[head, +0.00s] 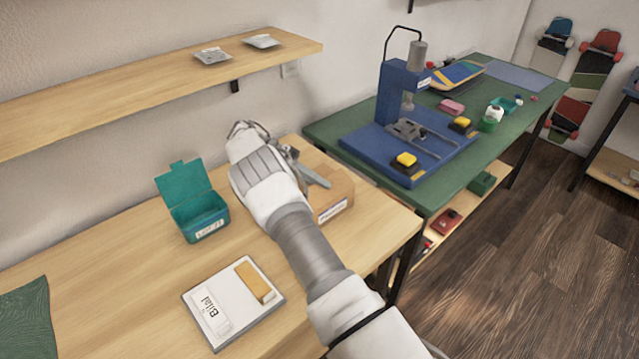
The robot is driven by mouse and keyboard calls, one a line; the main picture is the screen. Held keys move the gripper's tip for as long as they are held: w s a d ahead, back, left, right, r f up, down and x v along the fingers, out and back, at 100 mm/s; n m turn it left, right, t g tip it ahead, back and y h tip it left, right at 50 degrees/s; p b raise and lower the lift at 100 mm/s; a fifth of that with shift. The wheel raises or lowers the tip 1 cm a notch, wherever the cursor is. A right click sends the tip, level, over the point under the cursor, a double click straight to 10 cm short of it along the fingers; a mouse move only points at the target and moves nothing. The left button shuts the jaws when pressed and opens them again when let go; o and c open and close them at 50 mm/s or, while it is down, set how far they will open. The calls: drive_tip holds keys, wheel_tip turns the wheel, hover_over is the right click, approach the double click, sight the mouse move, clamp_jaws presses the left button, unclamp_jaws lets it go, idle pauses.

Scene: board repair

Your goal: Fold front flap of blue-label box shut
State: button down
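A brown cardboard box (342,191) stands on the wooden table, partly hidden behind my arm. A pale label with dark print (334,211) shows on its near side; its colour is hard to make out. My gripper (314,174) is over the box's top left part, with a grey finger-like part slanting down toward the box. My arm hides most of the box's left side and front. I cannot tell whether the gripper touches a flap, which flaps are up, or whether the fingers are open.
An open teal bin (207,222) with a raised lid stands left of my arm. A board (233,298) with a white name card and an orange block lies in front. A green bench (440,186) with a blue press (396,95) is at right. The table's left middle is clear.

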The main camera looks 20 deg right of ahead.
drive_tip(key=c, duration=1.1)
unclamp_jaws()
drive_tip(key=shift+o, duration=0.2)
